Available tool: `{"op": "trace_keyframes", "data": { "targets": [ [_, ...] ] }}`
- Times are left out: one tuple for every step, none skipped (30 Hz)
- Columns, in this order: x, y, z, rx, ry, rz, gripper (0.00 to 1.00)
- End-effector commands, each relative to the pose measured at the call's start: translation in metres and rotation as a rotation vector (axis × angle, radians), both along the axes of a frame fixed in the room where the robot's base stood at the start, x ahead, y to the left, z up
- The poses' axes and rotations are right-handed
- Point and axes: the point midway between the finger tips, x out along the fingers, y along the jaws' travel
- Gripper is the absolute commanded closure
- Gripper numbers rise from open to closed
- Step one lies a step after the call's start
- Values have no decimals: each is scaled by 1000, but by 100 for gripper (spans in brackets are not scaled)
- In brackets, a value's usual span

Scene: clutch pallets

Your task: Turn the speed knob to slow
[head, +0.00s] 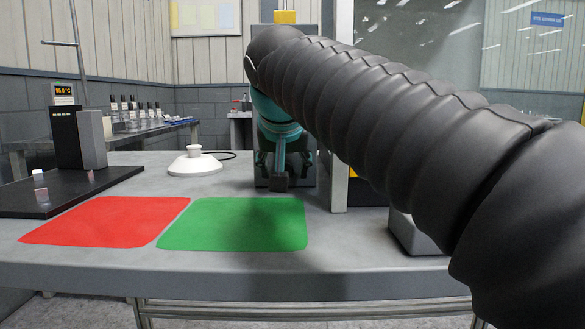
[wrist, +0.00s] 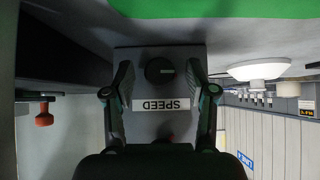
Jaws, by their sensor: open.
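The speed knob (wrist: 160,71) is a dark round dial on a grey panel (wrist: 128,57) in the wrist view, with a faint light mark on its right side. A white label reading SPEED (wrist: 163,103) appears upside down beneath it. My gripper (wrist: 161,76) is open, with one finger on each side of the knob and visible gaps between. I cannot tell how far the fingertips are from the panel. In the head view, my gripper (head: 281,172) is at the back of the table, and the knob is hidden.
A red mat (head: 105,220) and a green mat (head: 235,223) lie on the grey table. A white domed device (head: 195,165) stands behind them. A dark scale-like stand (head: 78,140) is at left. A metal post (head: 341,110) rises right of my gripper.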

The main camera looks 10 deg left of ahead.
Motion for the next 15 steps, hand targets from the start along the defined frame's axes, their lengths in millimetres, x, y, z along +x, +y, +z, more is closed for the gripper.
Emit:
{"op": "trace_keyframes", "data": {
  "targets": [
    [0,0,0,0,0,0,44],
    [0,0,0,0,0,0,44],
    [0,0,0,0,0,0,44],
    [0,0,0,0,0,0,44],
    [0,0,0,0,0,0,46],
    [0,0,0,0,0,0,56],
    [0,0,0,0,0,0,64],
    [0,0,0,0,0,0,71],
    [0,0,0,0,0,0,81],
    [0,0,0,0,0,0,88],
    [0,0,0,0,0,0,96],
    [0,0,0,0,0,0,100],
    [0,0,0,0,0,0,100],
    [0,0,0,0,0,0,100],
    [0,0,0,-1,0,-1,100]
  ]
}}
